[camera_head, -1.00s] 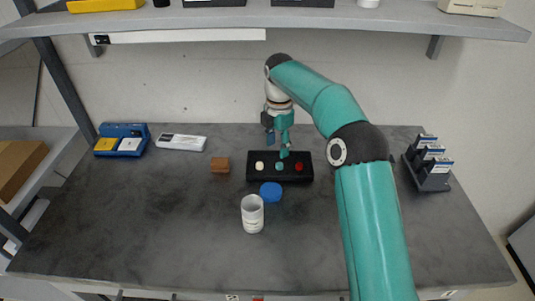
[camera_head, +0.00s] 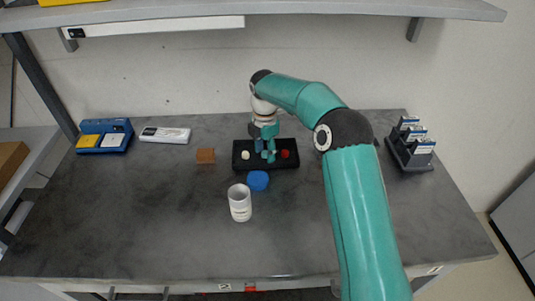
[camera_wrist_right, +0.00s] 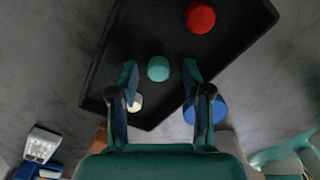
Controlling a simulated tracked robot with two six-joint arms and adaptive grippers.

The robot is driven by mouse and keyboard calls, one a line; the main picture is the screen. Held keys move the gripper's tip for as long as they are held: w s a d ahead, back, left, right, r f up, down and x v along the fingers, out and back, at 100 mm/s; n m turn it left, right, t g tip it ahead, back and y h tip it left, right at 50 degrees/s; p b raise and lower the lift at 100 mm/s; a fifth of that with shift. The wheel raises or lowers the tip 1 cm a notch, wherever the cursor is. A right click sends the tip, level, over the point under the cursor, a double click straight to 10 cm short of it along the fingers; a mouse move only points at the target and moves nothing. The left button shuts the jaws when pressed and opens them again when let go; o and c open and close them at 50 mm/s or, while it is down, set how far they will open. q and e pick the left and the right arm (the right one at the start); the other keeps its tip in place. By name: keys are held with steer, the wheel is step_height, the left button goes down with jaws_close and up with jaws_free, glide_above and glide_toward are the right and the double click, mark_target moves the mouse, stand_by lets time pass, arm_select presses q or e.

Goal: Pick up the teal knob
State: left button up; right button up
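The teal knob (camera_wrist_right: 158,68) is a short round piece on a black tray (camera_wrist_right: 120,45), between a white knob (camera_head: 245,155) and a red knob (camera_head: 285,154). My right gripper (camera_wrist_right: 159,76) is open and points down over the tray. In the wrist view the teal knob shows between its two fingertips, with a gap on each side; I cannot tell how far below them it is. In the head view the fingers largely hide the teal knob. My left gripper is in neither view.
A blue lid-like disc (camera_head: 258,181) and a white cup (camera_head: 240,203) stand in front of the tray. A brown block (camera_head: 205,156) is left of it. A dark rack (camera_head: 410,157) stands at the right, a blue case (camera_head: 104,136) far left. A shelf (camera_head: 300,10) hangs above.

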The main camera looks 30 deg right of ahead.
steer(key=c, duration=0.6)
steer(key=shift+r, duration=0.15)
